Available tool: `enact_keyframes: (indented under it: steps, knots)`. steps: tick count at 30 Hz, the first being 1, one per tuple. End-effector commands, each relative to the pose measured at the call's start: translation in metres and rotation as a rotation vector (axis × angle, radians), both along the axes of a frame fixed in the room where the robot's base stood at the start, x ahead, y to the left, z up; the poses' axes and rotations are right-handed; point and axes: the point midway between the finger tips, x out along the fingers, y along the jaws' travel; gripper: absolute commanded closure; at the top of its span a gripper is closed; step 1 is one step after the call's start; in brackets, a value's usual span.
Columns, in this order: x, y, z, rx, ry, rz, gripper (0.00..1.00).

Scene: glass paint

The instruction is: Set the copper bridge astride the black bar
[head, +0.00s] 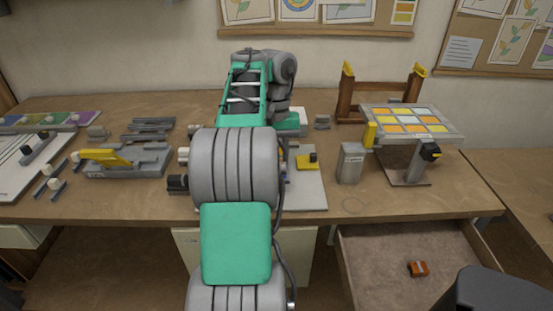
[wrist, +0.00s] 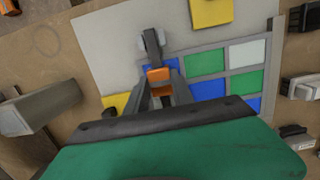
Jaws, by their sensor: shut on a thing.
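My gripper (wrist: 160,88) points down over a pale board with a coloured glass panel (wrist: 235,75). Its jaws are shut on a small orange-copper piece, which looks like the copper bridge (wrist: 158,75). A grey-black part (wrist: 152,45) stands just beyond the bridge in the wrist view; I cannot tell whether it is the black bar, or whether the bridge touches it. In the head view my arm hides the gripper and the bridge. A small orange-brown piece (head: 418,268) lies in the open drawer.
The pale board (head: 312,195) lies on the bench under my arm. A grey canister (head: 350,163) and a stand with a tiled glass panel (head: 412,108) are to the right. A yellow-handled tool (head: 105,157) is at left. The open drawer (head: 375,240) is at front right.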

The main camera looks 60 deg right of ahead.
Motion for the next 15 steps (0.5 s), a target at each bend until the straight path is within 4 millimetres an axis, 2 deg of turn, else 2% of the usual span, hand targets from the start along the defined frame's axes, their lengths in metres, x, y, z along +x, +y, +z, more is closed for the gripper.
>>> enact_keyframes:
  steps: [5,6,15]
  knots:
    - [-0.0001,-0.0001,-0.0091,0.000,0.000,0.000,1.00]
    - [-0.0001,0.0000,-0.0076,-0.001,0.000,0.000,0.70]
    - [0.0000,0.0000,-0.0068,0.000,0.000,0.000,0.46]
